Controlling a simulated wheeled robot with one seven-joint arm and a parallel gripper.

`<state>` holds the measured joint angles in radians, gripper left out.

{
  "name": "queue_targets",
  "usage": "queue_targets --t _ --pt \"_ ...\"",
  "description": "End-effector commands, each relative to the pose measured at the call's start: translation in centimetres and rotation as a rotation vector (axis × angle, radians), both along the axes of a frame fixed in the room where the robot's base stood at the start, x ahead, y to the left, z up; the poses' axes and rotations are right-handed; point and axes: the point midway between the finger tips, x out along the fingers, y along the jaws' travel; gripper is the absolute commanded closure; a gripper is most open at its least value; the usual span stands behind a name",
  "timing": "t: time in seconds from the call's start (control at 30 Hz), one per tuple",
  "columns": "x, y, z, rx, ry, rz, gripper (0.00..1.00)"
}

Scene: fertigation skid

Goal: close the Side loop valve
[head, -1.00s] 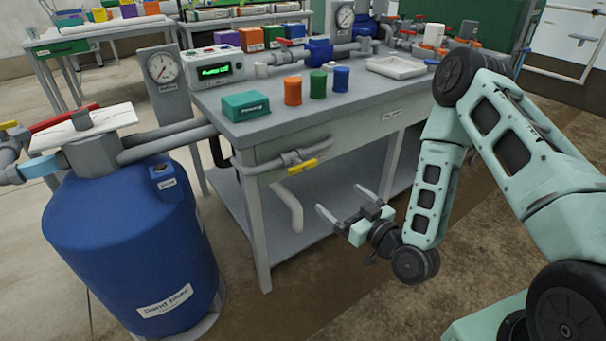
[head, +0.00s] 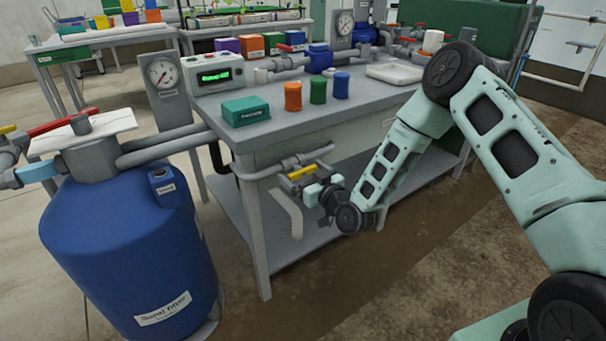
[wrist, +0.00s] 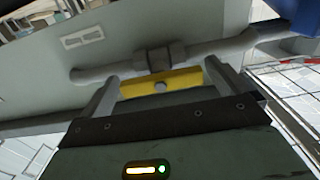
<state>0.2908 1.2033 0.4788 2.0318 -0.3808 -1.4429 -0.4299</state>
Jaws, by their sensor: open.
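The valve's yellow handle (head: 302,172) sits on a grey pipe (head: 285,163) along the front side of the bench. In the wrist view the yellow handle (wrist: 160,83) lies lengthwise along the pipe, with a round bolt at its middle. My gripper (wrist: 160,84) is open, with one finger near each end of the handle. I cannot tell whether the fingers touch it. In the head view my gripper (head: 312,185) is just below and right of the handle, its fingers partly hidden. A label plate (wrist: 83,38) is on the bench panel; its text is unreadable.
A blue sand filter tank (head: 130,250) stands to the left of the bench (head: 262,135). The bench top holds a teal box (head: 246,111), orange, green and blue containers, and a white tray (head: 395,72). Floor in front of the bench is clear.

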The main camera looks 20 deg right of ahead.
Motion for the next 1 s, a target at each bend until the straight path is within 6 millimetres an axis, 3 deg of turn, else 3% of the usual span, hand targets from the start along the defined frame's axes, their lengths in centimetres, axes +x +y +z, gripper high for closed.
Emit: queue_targets --t 0.33,0.5,1.0 --pt "0.39 0.16 0.00 0.000 0.001 0.000 0.00" --pt "0.38 0.16 -0.01 0.000 0.001 0.000 0.41" --pt "0.35 0.16 0.00 0.103 0.033 0.000 0.41"
